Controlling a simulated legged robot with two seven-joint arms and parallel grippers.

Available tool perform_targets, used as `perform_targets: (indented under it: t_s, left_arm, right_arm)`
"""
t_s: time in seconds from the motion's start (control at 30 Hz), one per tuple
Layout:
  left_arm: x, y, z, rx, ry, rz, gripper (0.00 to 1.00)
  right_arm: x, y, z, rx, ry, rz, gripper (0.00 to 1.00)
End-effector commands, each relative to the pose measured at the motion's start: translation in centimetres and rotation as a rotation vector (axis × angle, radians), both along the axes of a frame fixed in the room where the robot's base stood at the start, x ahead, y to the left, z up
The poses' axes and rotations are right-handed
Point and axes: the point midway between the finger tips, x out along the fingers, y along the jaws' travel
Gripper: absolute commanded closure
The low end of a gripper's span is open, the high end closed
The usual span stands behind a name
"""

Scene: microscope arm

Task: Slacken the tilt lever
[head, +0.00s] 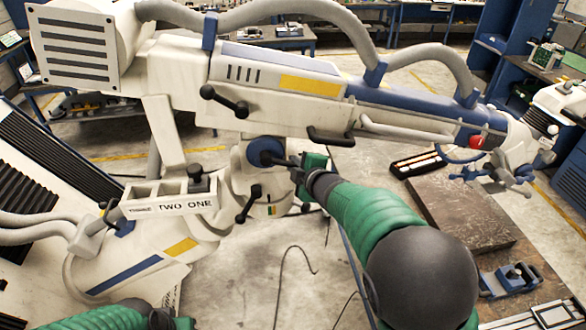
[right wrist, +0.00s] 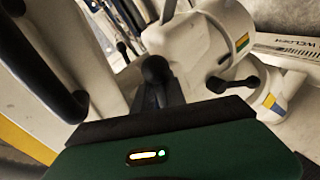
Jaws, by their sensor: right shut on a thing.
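The tilt lever (head: 282,160) is a dark bar that comes out of a round blue hub (head: 264,151) on the white joint under the microscope arm. My right gripper (head: 302,166), green with dark fingers, is shut on the lever's outer part. Of my left arm only a green sleeve and a dark wrist part show at the bottom left. Its fingers cannot be made out.
The white and blue microscope arm (head: 180,65) spans the space above. Another black lever (head: 248,203) sits just below left of the hub, and one (head: 225,102) higher up. A black handle (head: 331,139) hangs close above my right gripper. Cables lie on the floor.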

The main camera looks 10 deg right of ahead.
Motion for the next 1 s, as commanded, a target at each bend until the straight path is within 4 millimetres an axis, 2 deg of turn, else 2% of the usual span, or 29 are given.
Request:
perform_targets:
  t_s: [0.47,0.5,0.63,1.0]
  left_arm:
    - [0.0,0.0,-0.04,0.0,0.0,0.0,0.48]
    - [0.0,0.0,-0.04,0.0,0.0,0.0,0.48]
    - [0.0,0.0,-0.04,0.0,0.0,0.0,0.48]
    - [0.0,0.0,-0.33,0.0,0.0,0.0,0.48]
  right_arm:
    - [0.04,-0.13,0.17,-0.019,-0.001,0.0,1.0]
    - [0.04,-0.12,0.19,-0.019,-0.002,-0.001,0.81]
    - [0.05,-0.1,0.22,-0.016,-0.002,0.0,0.64]
    - [-0.31,-0.13,0.37,-0.014,-0.003,-0.001,0.63]
